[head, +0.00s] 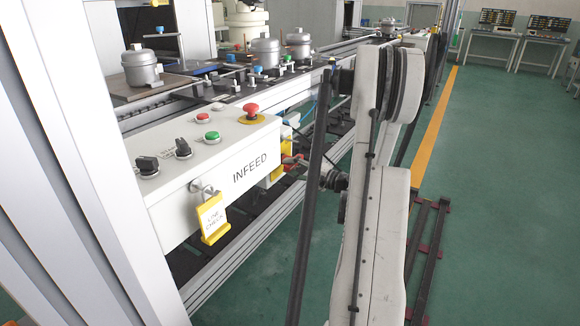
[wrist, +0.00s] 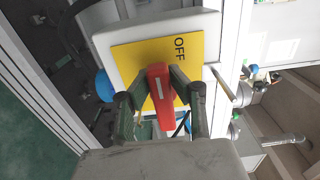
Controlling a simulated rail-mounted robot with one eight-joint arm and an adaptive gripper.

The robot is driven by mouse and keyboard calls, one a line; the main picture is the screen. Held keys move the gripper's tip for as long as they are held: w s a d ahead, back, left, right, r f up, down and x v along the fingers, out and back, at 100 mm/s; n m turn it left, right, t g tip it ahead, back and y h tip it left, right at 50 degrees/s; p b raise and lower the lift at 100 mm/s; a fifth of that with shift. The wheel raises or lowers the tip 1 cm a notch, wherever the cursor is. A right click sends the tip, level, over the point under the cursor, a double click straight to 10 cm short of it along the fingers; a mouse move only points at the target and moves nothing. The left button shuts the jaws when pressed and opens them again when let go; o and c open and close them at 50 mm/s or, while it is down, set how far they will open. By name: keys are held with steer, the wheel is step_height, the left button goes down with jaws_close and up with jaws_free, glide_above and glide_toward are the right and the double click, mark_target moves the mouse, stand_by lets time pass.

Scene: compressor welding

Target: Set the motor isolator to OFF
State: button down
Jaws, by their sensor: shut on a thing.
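The motor isolator shows in the wrist view as a red handle (wrist: 156,78) with a white mark, on a yellow plate (wrist: 130,55) fixed to a pale box (wrist: 108,40). The word OFF is printed on the plate, above and right of the handle. The handle runs nearly up and down in this view, slightly tilted. My gripper (wrist: 160,72) is shut on the red handle, one finger on each side. Other position labels on the plate are hidden or out of view. In the head view, my arm hides most of the isolator; bits of yellow and red show beyond the INFEED box.
The white INFEED box (head: 222,190) carries two black selector knobs (head: 183,149), red and green buttons, a red emergency stop (head: 251,111) and a yellow hanging tag (head: 213,219). Compressor housings (head: 142,70) stand on the line behind. Green floor (head: 500,190) is open at the right.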

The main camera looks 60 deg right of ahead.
steer(key=shift+d, duration=0.25)
steer(key=c, duration=1.6)
jaws_free()
steer(key=shift+o, duration=0.2)
steer(key=shift+s, duration=0.1)
steer(key=s, duration=1.1)
steer(key=shift+s+d, duration=0.25)
steer(key=shift+s, duration=0.15)
